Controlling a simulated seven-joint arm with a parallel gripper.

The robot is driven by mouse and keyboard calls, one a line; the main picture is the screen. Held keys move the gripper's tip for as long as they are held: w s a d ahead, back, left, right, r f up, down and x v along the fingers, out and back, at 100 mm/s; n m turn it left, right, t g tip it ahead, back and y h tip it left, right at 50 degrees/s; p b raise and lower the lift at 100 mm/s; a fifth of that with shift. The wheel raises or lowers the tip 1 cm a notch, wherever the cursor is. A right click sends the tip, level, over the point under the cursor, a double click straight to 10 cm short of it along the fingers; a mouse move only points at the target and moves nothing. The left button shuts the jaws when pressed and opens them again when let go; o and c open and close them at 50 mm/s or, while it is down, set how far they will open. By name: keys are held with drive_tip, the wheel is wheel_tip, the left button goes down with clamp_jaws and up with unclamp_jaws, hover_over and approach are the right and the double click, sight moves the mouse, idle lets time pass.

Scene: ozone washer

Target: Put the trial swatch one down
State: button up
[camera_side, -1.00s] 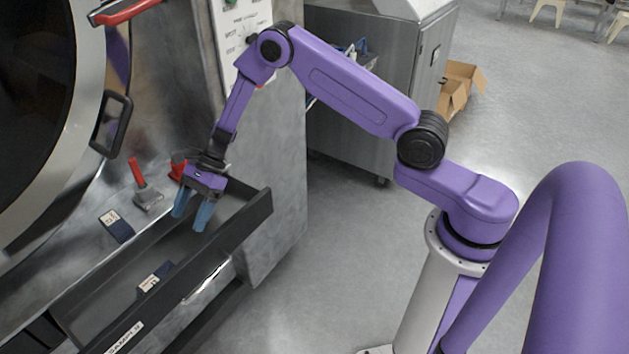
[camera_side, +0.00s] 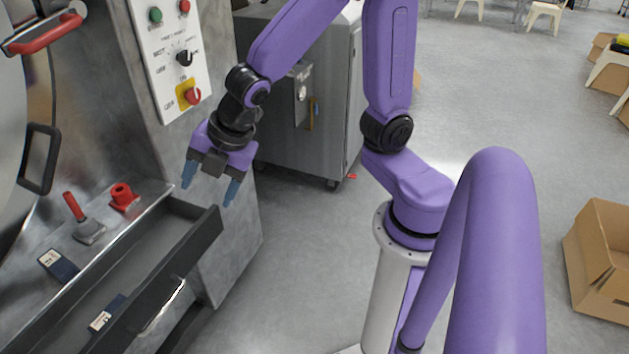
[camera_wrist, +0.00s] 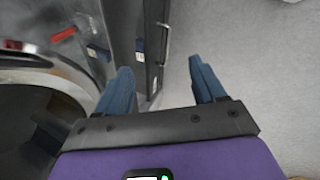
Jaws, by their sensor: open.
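Two dark blue swatches with pale labels are in view; I cannot read which is trial swatch one. One swatch (camera_side: 58,265) lies on the metal ledge, and it also shows in the wrist view (camera_wrist: 98,53). The other swatch (camera_side: 106,314) lies inside the open drawer (camera_side: 150,301), and it also shows in the wrist view (camera_wrist: 139,45). My gripper (camera_side: 209,190) is open and empty, above the drawer's right end and apart from both swatches. In the wrist view its blue fingers (camera_wrist: 160,70) are spread with nothing between them.
A red-handled scraper (camera_side: 88,230) and a red knob-like part (camera_side: 123,196) are on the ledge. A control panel (camera_side: 172,55) is on the machine wall behind my gripper. A grey cabinet (camera_side: 305,110) stands behind. The floor right of the drawer is clear.

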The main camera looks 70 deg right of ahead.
drive_tip(key=s+d+m+g, duration=0.2)
drive_tip(key=s+d+m, duration=0.2)
drive_tip(key=s, duration=0.5)
drive_tip(key=s+d+m+g+h, duration=0.1)
drive_tip(key=s+d+m, duration=0.3)
drive_tip(key=s, duration=0.5)
drive_tip(key=shift+d+m+g, duration=0.15)
drive_tip(key=shift+m+g, duration=0.15)
drive_tip(key=shift+g, duration=0.5)
drive_tip(key=shift+f, duration=0.1)
drive_tip(key=shift+c, duration=0.3)
